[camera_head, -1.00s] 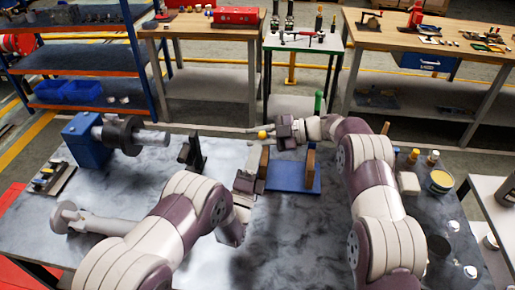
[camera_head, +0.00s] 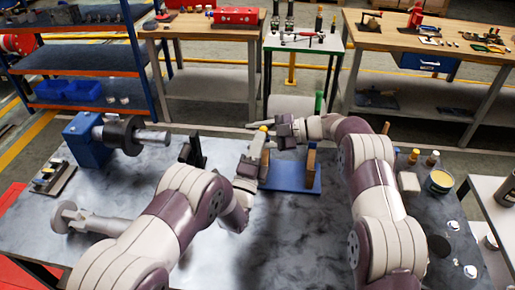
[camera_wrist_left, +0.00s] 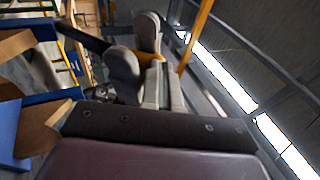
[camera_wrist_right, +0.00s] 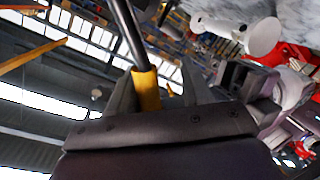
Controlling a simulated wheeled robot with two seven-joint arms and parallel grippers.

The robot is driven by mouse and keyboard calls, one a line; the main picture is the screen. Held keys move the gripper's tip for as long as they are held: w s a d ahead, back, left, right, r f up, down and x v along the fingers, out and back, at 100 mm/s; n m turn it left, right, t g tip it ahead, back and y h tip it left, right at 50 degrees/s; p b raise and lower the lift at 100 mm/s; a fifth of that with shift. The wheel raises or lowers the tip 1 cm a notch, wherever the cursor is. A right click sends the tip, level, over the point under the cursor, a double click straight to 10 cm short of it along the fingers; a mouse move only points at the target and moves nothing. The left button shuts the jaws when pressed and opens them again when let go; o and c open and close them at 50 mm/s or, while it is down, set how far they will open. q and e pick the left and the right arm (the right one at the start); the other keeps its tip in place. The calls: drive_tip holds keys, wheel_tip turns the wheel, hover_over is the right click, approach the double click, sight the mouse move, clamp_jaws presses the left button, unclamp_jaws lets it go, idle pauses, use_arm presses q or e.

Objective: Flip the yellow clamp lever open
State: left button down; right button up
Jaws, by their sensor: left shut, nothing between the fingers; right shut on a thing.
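The yellow lever grip (camera_head: 263,129) stands above the left side of a blue fixture (camera_head: 290,178) with upright tan blocks. In the right wrist view, the yellow grip (camera_wrist_right: 146,90) on a dark rod lies between the fingers of my right gripper (camera_wrist_right: 158,92), which is shut on it. In the head view my right gripper (camera_head: 280,130) is beside the grip. My left gripper (camera_head: 252,160) is shut and empty, close to the fixture's left tan block. In the left wrist view, yellow (camera_wrist_left: 150,56) shows partly hidden behind the left fingers. The lever's pivot is not clear.
A black upright bracket (camera_head: 193,150) stands left of the fixture. A blue machine with a shaft (camera_head: 88,139) and a grey flanged pipe (camera_head: 85,220) are at the left. Bottles and a yellow-topped tin (camera_head: 440,180) stand at the right. The tabletop front centre is clear.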

drive_tip(key=shift+o, duration=0.4)
drive_tip(key=shift+s+f, duration=0.25)
drive_tip(key=shift+f, duration=0.15)
use_arm(q)
drive_tip(key=shift+w+d+r, duration=0.1)
drive_tip(key=shift+r, duration=0.15)
use_arm(e)
drive_tip(key=shift+a, duration=0.1)
drive_tip(key=shift+w, duration=0.1)
